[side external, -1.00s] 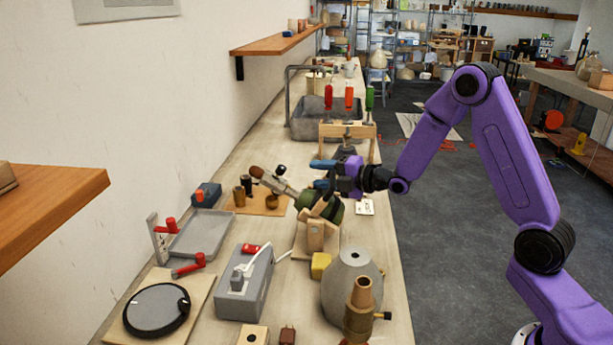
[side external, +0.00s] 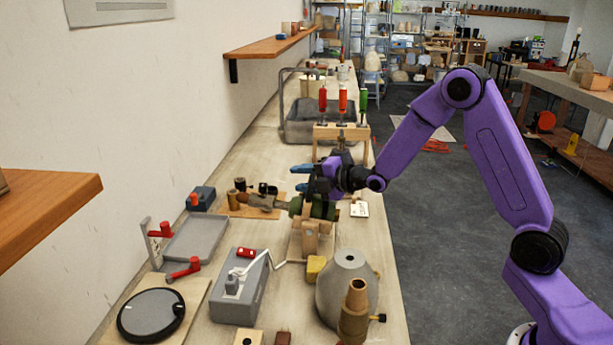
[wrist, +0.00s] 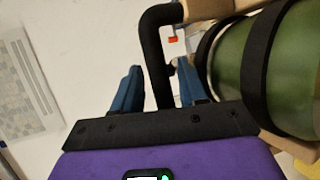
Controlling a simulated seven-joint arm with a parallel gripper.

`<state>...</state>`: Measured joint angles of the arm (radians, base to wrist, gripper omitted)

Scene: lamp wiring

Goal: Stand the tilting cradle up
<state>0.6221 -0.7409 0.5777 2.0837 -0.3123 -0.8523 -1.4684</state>
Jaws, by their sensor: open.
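The tilting cradle (side external: 310,236) is a wooden stand on the bench, holding a green vessel (side external: 318,209) with dark straps. The vessel lies almost level, its narrow neck pointing left in the side view. In the wrist view the green vessel (wrist: 245,65) and a black strap fill the right side. My gripper (side external: 301,178) is just above the vessel, its blue fingers pointing left. In the wrist view my gripper (wrist: 160,85) is open, with a black bent bar (wrist: 153,45) showing between the fingers. I cannot tell whether they touch it.
A grey switch box (side external: 239,288) and a grey tray (side external: 196,238) lie to the left. A wooden rack with red- and green-handled tools (side external: 342,132) stands behind.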

